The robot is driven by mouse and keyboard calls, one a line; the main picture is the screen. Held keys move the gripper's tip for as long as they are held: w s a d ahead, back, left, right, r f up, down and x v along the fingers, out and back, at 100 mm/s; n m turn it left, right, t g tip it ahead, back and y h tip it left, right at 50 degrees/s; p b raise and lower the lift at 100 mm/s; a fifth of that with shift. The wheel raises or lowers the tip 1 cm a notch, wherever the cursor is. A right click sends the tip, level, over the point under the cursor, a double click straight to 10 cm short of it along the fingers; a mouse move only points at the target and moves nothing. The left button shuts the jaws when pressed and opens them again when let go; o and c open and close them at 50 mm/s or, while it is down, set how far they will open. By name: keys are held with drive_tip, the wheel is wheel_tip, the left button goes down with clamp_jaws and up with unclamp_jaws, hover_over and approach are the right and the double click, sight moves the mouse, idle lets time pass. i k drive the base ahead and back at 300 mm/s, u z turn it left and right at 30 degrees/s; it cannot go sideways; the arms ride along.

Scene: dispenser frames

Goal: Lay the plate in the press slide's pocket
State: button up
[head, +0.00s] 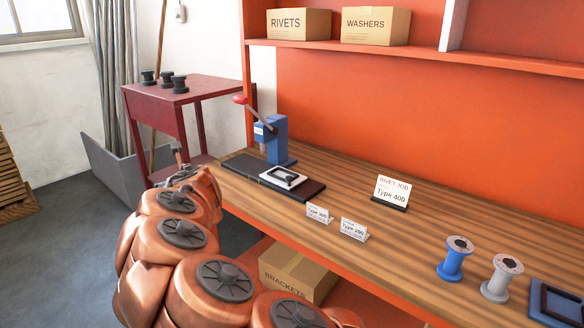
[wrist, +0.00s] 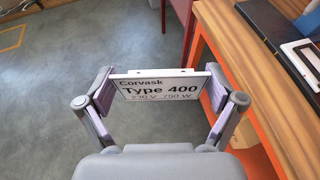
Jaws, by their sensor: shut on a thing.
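The white plate (wrist: 158,87), printed "Corvask Type 400", is in the wrist view. My gripper (wrist: 160,90) is shut on it, one finger at each short end, and holds it up over the floor beside the bench's edge. The blue press (head: 277,140) with a red-knobbed lever stands at the bench's left end. Its dark slide track (head: 310,192) carries a white slide (head: 293,183) with a dark-rimmed pocket (head: 283,175). Part of the slide shows at the right of the wrist view (wrist: 293,48). In the head view my arm hides most of the gripper, and the plate cannot be made out.
A "Rivet job Type 400" sign (head: 392,190) and two small type cards (head: 319,213) (head: 354,229) stand on the wooden bench (head: 400,240). Blue (head: 455,259) and white (head: 502,278) spools stand to the right. A red side table (head: 185,93) is behind my arm.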

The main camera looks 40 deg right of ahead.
sight(283, 176)
drive_tip(key=u, duration=0.05)
drive_tip(key=i, duration=1.15)
drive_tip(key=u, duration=0.35)
